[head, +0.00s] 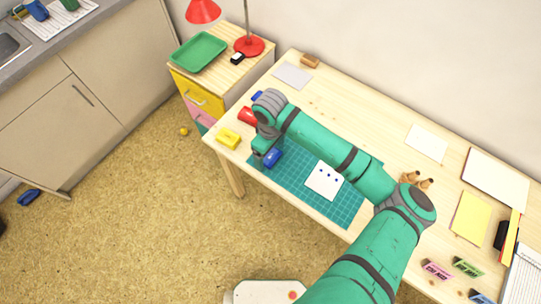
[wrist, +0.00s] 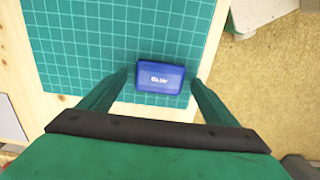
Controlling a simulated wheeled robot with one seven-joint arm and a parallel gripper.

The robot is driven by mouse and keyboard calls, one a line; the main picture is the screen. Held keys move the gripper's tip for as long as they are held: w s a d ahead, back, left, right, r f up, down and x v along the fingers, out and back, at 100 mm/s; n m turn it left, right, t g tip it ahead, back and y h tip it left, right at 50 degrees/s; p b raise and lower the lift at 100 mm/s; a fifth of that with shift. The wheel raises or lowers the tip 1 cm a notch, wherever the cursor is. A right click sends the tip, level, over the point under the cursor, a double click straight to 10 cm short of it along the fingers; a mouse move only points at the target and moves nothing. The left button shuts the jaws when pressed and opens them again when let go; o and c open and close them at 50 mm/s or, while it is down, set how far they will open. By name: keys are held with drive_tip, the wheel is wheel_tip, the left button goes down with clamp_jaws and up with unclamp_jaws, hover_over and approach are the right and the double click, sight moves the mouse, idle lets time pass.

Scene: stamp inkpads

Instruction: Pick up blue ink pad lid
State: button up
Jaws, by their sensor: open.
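The blue ink pad lid (head: 273,158), a small blue block, lies on the green cutting mat (head: 348,214) near its left end. My gripper (wrist: 158,80) is open, with one finger at each short side of the lid. A narrow gap seems to show at each side; contact cannot be made out. In the head view my gripper (head: 265,153) is beside the lid and partly hidden by my wrist. I cannot tell whether an ink pad base sits under the lid.
A yellow box (head: 228,138) and a red item (head: 246,116) stand left of my wrist. Another blue item (head: 256,96) is partly hidden behind it. A white paper (head: 324,180) with blue dots lies on the mat. Wooden stamps (head: 412,180) stand right of my arm.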

drive_tip(key=shift+f, duration=0.2)
drive_tip(key=c, duration=1.1)
